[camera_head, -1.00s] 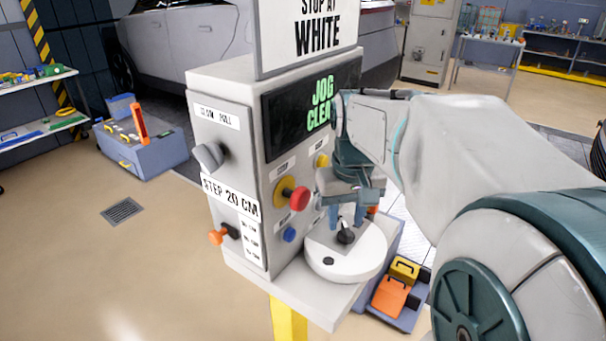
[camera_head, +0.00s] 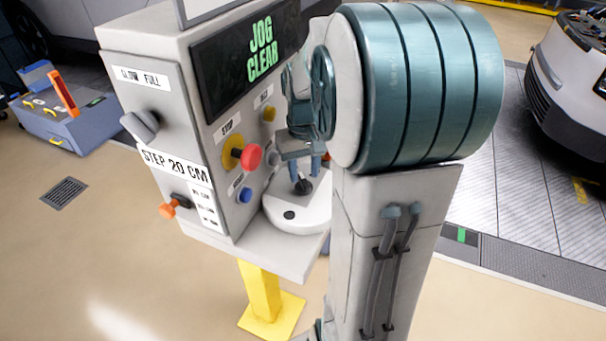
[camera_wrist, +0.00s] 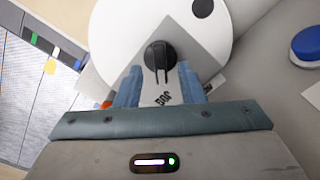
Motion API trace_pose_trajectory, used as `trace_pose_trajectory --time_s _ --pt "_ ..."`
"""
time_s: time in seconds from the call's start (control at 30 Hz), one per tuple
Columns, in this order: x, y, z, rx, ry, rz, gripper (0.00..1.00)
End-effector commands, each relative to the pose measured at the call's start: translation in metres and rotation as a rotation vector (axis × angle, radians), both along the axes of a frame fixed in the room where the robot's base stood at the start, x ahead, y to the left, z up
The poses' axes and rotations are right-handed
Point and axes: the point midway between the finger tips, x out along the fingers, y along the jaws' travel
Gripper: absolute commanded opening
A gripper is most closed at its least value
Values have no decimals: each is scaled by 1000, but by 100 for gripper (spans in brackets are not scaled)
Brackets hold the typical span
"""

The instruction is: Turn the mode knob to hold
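The black mode knob (camera_head: 303,187) stands on a white round dial (camera_head: 313,213) on the console's shelf. In the wrist view, the knob (camera_wrist: 160,55) sits at top centre, with a pointer ridge running towards my gripper and a "JOG" label below it. My gripper (camera_wrist: 160,82) is open, its two blue fingertips apart on either side of the label, just short of the knob's round body. In the head view, my gripper (camera_head: 307,172) is just above the knob, partly hidden by my arm. The console screen (camera_head: 255,55) reads "JOG CLEAR".
A red button (camera_head: 250,156), a yellow button (camera_head: 269,113) and a blue button (camera_head: 245,195) are on the console front beside the dial. A grey lever (camera_head: 141,126) and an orange-tipped lever (camera_head: 170,209) stick out of its left side.

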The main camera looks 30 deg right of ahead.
Motion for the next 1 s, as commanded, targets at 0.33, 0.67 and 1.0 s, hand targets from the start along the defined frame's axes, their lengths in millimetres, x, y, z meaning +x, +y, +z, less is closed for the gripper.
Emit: trace_pose_trajectory --time_s 0.33,0.67,1.0 --pt "0 1 -21 0 -1 2 35" --pt "0 1 -21 0 -1 2 0" --pt "2 8 -21 0 -1 48 0"
